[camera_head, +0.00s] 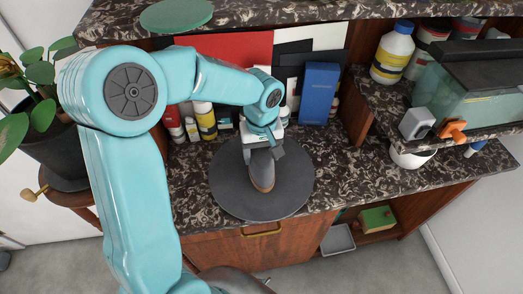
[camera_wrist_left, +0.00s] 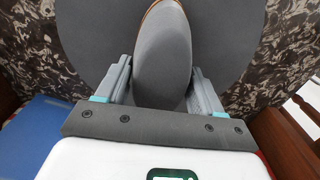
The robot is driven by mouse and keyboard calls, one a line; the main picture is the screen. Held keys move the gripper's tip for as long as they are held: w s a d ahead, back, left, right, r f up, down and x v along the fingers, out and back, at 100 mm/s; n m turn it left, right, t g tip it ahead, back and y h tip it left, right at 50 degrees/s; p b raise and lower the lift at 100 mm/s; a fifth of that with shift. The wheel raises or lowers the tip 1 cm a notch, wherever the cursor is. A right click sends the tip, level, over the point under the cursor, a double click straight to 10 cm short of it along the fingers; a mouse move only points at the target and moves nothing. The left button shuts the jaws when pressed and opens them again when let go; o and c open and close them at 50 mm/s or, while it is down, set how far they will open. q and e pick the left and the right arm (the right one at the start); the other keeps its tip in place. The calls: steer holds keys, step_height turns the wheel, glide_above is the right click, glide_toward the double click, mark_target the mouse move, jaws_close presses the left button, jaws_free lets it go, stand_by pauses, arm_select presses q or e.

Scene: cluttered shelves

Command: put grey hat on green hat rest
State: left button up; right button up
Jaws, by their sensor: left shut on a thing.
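The grey hat (camera_head: 228,188) has a wide, flat, round brim and a narrow crown with a brown edge. It is at the front of the marble-patterned counter; I cannot tell whether its brim touches the counter. My left gripper (camera_head: 262,150) is shut on the crown from above. In the left wrist view, the crown of the hat (camera_wrist_left: 163,55) sits between the two fingers of the gripper (camera_wrist_left: 160,88), with the brim spread behind. A flat green disc (camera_head: 176,15), which looks like the green hat rest, lies on the upper shelf at the upper left. My right gripper is not in view.
A blue box (camera_head: 319,93) and small bottles (camera_head: 205,120) stand behind the hat. A white bottle (camera_head: 392,52) and a glass tank (camera_head: 475,92) are at the right. A plant (camera_head: 40,95) stands at the left. The upper shelf (camera_head: 270,10) right of the disc is clear.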

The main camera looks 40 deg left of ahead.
arm_select(q)
steer(key=shift+f, duration=0.1)
steer(key=o, duration=1.4)
steer(key=shift+w, duration=0.1)
steer(key=shift+o, duration=0.2)
